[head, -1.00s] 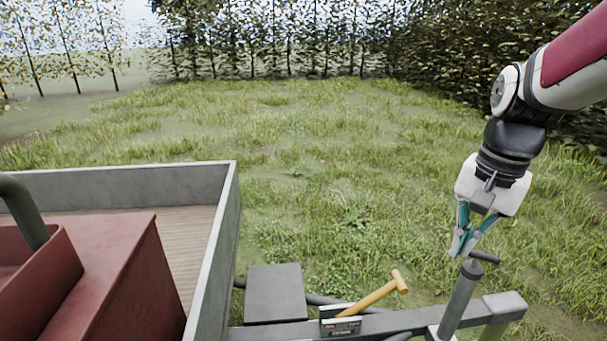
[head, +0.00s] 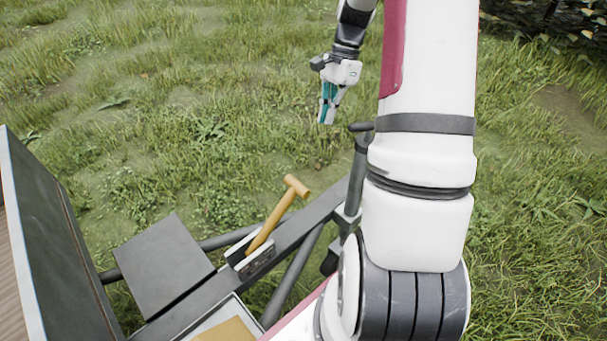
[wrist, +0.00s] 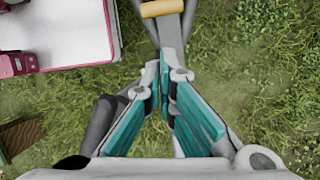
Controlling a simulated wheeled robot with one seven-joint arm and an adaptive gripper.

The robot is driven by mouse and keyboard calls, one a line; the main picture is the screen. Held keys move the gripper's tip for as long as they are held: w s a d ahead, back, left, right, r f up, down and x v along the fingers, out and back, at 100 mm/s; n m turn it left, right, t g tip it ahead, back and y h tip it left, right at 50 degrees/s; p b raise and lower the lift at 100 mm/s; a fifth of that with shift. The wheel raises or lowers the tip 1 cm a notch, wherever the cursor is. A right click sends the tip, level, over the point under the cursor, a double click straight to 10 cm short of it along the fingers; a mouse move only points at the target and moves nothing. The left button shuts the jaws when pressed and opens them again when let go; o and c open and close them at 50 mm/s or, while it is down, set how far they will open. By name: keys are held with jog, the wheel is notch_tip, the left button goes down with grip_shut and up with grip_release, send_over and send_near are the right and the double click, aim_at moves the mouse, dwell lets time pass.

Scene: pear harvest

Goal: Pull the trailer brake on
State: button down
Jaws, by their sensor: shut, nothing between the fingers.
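The trailer brake lever (head: 268,222) is a yellow-orange bar with a T-shaped grip at its top. It rises from a small labelled bracket (head: 256,263) on the drawbar and leans up to the right in the head view. Its yellow grip also shows at the top edge of the wrist view (wrist: 162,8). My gripper (head: 327,120) is above and beyond the lever, over the grass, pointing down. Its teal-padded fingers are shut and empty, apart from the lever. In the wrist view the fingertips (wrist: 167,68) come together below the yellow grip.
The grey drawbar (head: 310,215) runs diagonally, with a grey jockey-wheel post (head: 356,175) and its crank handle close to my gripper's right. A dark grey box lid (head: 163,265) lies left of the lever. The trailer wall (head: 50,235) stands at far left. Grass is open beyond.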

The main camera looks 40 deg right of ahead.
dwell(0.3)
jog(key=b+x, duration=0.3)
jog(key=x, duration=1.7)
jog(key=shift+s+a+r, duration=0.1)
jog(key=shift+a+r, duration=0.05)
